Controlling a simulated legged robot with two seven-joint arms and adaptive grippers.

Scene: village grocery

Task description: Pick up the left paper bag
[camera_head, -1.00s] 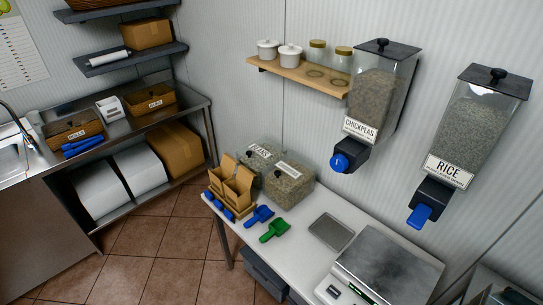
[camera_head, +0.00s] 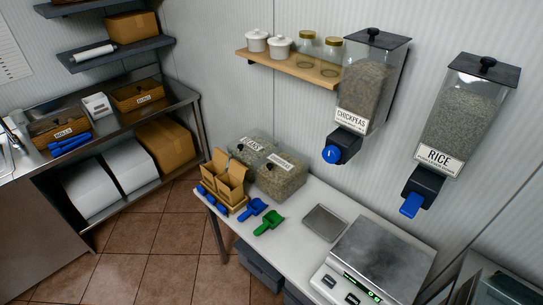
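Two open brown paper bags stand upright side by side at the left end of the white table. The left paper bag (camera_head: 214,167) is farther left and partly overlapped by the right paper bag (camera_head: 231,181). Both seem to stand on a low wooden tray (camera_head: 239,208). Neither of my grippers shows in the head view, and nothing touches the bags.
Blue scoops (camera_head: 252,209) and a green scoop (camera_head: 268,223) lie in front of the bags. Clear bins (camera_head: 283,183) stand behind them. A scale (camera_head: 376,262) fills the table's right part. Dispensers (camera_head: 366,92) hang on the wall. The tiled floor (camera_head: 150,240) at left is clear.

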